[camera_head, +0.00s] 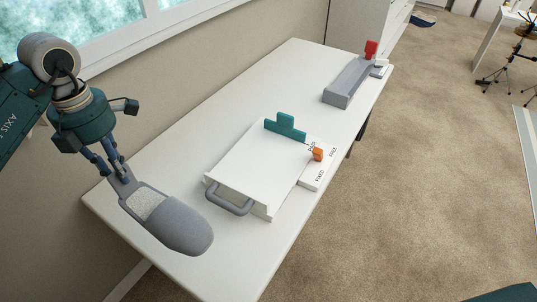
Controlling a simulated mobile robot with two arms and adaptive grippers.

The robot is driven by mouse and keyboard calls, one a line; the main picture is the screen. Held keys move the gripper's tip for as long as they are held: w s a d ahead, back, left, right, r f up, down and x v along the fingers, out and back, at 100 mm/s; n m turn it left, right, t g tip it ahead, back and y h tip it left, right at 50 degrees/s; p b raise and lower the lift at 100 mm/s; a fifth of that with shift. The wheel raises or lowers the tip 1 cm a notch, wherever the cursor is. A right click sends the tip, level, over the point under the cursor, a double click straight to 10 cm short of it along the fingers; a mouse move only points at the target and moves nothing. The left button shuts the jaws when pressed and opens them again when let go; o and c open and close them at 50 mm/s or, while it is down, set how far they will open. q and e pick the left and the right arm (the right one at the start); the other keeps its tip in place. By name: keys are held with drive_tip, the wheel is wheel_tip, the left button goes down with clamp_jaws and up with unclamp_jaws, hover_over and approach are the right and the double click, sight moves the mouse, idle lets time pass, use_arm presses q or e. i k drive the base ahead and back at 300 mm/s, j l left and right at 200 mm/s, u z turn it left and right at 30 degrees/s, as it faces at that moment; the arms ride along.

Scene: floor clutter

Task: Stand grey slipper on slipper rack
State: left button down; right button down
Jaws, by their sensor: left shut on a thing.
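A grey slipper (178,225) with a pale speckled insole shows at the near left end of the white table, sole down and toe towards the front. My left gripper (119,172) is shut on its heel end. I cannot tell whether the slipper touches the table or hangs just above it. A white board-like fixture (250,165) with a grey handle (230,198) in front and a teal upright piece (286,127) at the back stands to the right of the slipper, apart from it. I cannot tell for sure whether this is the slipper rack.
A white strip with lettering and an orange knob (318,154) lies along the fixture's right side. A long grey tray (347,82) with a red piece (371,49) stands at the table's far end. The table (265,80) is bare between them. A wall and window bound the left.

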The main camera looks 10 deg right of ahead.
sight(252, 176)
drive_tip(key=i+l, duration=0.8)
drive_tip(key=l, duration=0.25)
